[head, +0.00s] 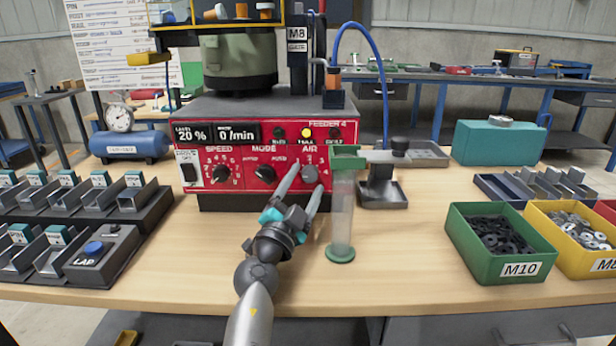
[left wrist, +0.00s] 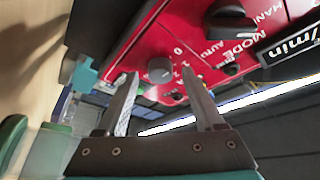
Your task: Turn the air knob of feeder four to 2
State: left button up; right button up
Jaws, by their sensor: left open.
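Feeder four's red control panel (head: 240,134) carries the label FEEDER 4 and has SPEED, MODE and AIR knobs. The air knob (head: 310,174) is grey and round, at the panel's right; it also shows in the left wrist view (left wrist: 160,69), with a printed number scale beside it. I cannot tell which number it points at. My left gripper (head: 308,177) is open in front of the panel, one finger on each side of the air knob. In the left wrist view the gripper (left wrist: 159,76) has the knob between its fingertips, with gaps showing. My right gripper is not in view.
A clear tube with green ends (head: 341,215) stands just right of my left gripper. The speed knob (head: 222,174) and mode knob (head: 265,174) are to the left. Green (head: 500,272) and yellow bins are at the right, small trays at the left. The front table middle is bare.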

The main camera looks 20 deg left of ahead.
pick_arm(q)
jog(key=shift+w+r, duration=0.1)
jog(key=shift+w, duration=0.2)
jog(key=shift+s, duration=0.1)
jog(key=shift+c, duration=0.3)
grip_shut()
